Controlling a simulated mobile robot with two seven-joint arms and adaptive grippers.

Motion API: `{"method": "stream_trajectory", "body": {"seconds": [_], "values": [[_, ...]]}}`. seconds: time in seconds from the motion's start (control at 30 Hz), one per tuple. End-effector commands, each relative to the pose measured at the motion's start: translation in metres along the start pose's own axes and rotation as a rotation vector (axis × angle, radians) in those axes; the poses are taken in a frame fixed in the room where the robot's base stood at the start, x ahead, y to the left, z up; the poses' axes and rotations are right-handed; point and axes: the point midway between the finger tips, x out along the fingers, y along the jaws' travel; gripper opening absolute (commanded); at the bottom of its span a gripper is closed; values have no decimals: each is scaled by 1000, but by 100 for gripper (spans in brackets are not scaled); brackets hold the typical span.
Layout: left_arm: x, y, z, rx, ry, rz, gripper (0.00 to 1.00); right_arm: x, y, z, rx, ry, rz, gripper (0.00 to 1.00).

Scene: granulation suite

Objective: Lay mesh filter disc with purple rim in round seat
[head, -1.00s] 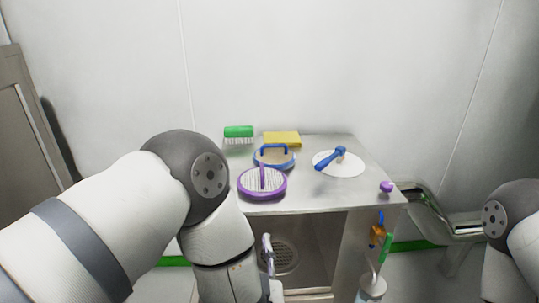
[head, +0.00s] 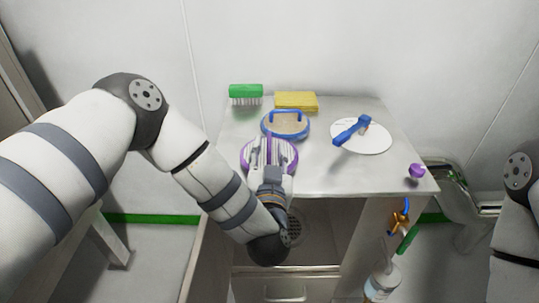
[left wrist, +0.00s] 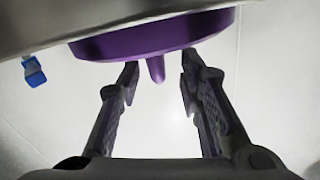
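The mesh filter disc with the purple rim (head: 291,158) lies at the front left of the steel tabletop. In the left wrist view its purple rim (left wrist: 150,40) appears at the top, with a purple upright handle (left wrist: 156,70). My left gripper (head: 268,158) reaches over the disc from the front. Its two fingers (left wrist: 160,70) are open on either side of the handle tip, with gaps showing. My right gripper is out of view.
Behind the purple disc is a blue-rimmed disc (head: 299,135) with a handle. A green brush (head: 246,91) and yellow sponge (head: 296,101) lie at the back. A white round sheet (head: 375,142) with a blue tool (head: 350,131) and a purple knob (head: 417,170) are right.

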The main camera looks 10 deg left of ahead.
Motion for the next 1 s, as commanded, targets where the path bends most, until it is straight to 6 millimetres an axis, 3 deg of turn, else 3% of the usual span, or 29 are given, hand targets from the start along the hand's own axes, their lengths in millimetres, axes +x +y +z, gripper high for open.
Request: {"method": "stream_trajectory", "body": {"seconds": [0.13, 0.37, 0.5, 0.53, 1.0], "values": [[21, 1, 4, 0, -5, 0, 33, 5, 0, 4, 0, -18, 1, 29], [24, 1, 1, 0, -2, 2, 33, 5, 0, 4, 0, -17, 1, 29], [24, 1, 1, 0, -2, 2, 1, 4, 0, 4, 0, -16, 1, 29], [24, 1, 1, 0, -2, 2, 0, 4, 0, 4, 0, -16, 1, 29], [24, 0, -3, -1, 1, 1, 0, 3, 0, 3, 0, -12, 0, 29]]}}
